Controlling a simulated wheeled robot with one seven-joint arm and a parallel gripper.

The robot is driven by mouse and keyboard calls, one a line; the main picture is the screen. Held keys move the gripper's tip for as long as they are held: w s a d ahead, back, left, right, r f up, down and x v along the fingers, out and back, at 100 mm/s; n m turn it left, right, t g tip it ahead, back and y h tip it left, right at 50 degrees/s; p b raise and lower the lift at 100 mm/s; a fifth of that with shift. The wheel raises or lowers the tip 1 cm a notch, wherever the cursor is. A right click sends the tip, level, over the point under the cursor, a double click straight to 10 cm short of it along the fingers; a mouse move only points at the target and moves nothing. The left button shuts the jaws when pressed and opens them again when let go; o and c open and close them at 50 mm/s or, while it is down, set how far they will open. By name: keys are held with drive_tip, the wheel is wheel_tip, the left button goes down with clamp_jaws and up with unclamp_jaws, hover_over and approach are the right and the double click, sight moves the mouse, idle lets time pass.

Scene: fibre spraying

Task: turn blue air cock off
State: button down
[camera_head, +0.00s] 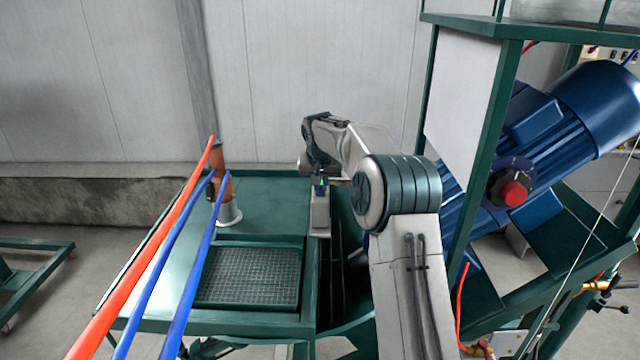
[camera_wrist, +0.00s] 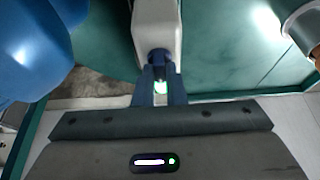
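A small dark blue part (camera_wrist: 158,62), which looks like the air cock's handle, sits at the end of a pale box-shaped body (camera_wrist: 158,25) in the wrist view. In the head view the pale body (camera_head: 320,212) stands at the right edge of the green table. My gripper (camera_wrist: 160,76) is at the dark blue part, its two dark fingers close together, one on each side of it. A bright green-white spot shows between the fingers. Whether the fingertips press on the part is not clear. In the head view my gripper (camera_head: 320,180) is small and partly hidden by my arm.
A green table (camera_head: 265,205) carries a grated tray (camera_head: 248,276) and an orange-and-grey upright tool (camera_head: 224,190). Red (camera_head: 150,245) and blue (camera_head: 165,265) hoses cross its left side. A large blue motor (camera_head: 570,120) on a green frame stands right.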

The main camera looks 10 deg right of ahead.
idle(0.4)
drive_tip(key=n, duration=0.2)
drive_tip(key=n+y+p, duration=0.1)
drive_tip(key=shift+d+r+n+y, duration=0.15)
drive_tip(key=shift+n+y, duration=0.15)
drive_tip(key=shift+n, duration=0.1)
drive_tip(key=n+p, duration=0.1)
drive_tip(key=n, duration=0.1)
drive_tip(key=n+y+p, duration=0.1)
drive_tip(key=n, duration=0.1)
drive_tip(key=shift+w+d+n+y, duration=0.1)
drive_tip(key=shift+d+n+y, duration=0.05)
drive_tip(key=shift+n+y, duration=0.15)
drive_tip(key=n+p, duration=0.1)
drive_tip(key=n, duration=0.1)
drive_tip(key=n+g+y+p, duration=0.1)
drive_tip(key=n, duration=0.1)
drive_tip(key=shift+w+n+g, duration=0.1)
drive_tip(key=shift+n+g, duration=0.2)
drive_tip(key=shift+w+n+g+y, duration=0.1)
drive_tip(key=shift+n+g+y, duration=0.25)
drive_tip(key=shift+n, duration=0.9)
drive_tip(key=shift+n+g+y, duration=0.15)
drive_tip(key=shift+n+g, duration=0.4)
drive_tip(key=shift+n, duration=0.7)
drive_tip(key=c, duration=1.5)
unclamp_jaws()
